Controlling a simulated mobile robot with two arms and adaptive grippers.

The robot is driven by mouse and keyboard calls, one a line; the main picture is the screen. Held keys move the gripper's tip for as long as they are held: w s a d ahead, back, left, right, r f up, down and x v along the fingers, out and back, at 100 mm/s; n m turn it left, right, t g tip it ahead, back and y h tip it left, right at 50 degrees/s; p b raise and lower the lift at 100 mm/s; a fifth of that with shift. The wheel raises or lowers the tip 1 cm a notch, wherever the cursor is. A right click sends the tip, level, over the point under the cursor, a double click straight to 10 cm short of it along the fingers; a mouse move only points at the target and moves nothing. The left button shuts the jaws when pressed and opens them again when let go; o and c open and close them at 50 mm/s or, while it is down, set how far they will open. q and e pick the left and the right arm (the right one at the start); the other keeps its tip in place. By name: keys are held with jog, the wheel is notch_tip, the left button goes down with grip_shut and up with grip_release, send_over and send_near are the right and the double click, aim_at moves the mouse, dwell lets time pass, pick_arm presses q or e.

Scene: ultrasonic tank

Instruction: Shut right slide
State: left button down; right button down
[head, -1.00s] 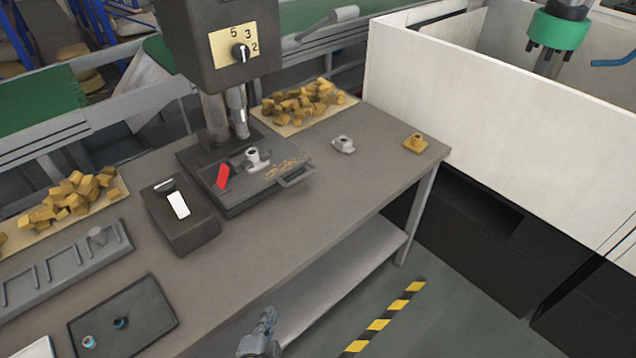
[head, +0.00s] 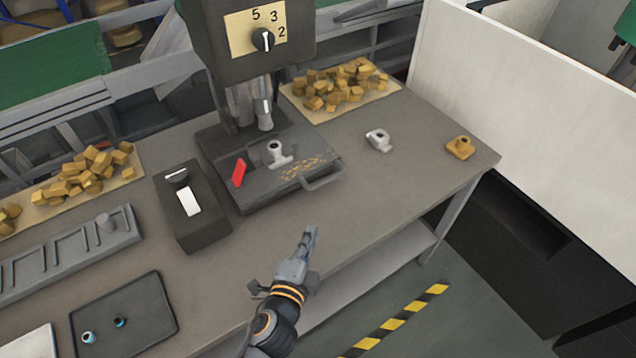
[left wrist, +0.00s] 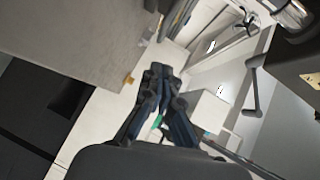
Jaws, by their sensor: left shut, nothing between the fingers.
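A dark flat slide (head: 308,163) with golden chips on it lies on the base of a drill press (head: 252,92). Its loop handle (head: 323,179) sticks out at the front right. A pale metal part (head: 276,153) and a red lever (head: 238,173) are on the same base. My left gripper (head: 311,232) is shut and empty, in front of and below the handle, apart from it. Its closed fingers also show in the left wrist view (left wrist: 160,70). My right gripper is in neither view.
A switch box (head: 192,215) stands left of the press. A silver part (head: 378,140) and a brass part (head: 460,147) sit on the bench (head: 395,185) to the right. A dark tray (head: 122,335) is at the front left. The bench in front of the handle is clear.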

aim_at(305, 182)
pick_arm(q)
jog(key=x, duration=0.3)
jog(key=a+p+x, duration=0.1)
jog(key=x, duration=0.7)
jog(key=shift+w+a+f+p, duration=0.15)
jog(key=shift+w+a+p, duration=0.2)
jog(key=shift+w+a+f, duration=0.2)
jog(key=shift+w+a, duration=0.25)
jog(key=shift+w, duration=0.05)
jog(key=w+a, duration=0.2)
jog(key=w, duration=0.1)
jog(key=shift+w+a, duration=0.25)
jog(key=shift+a, duration=0.1)
jog(key=shift+r, duration=0.1)
jog(key=shift+d, duration=0.1)
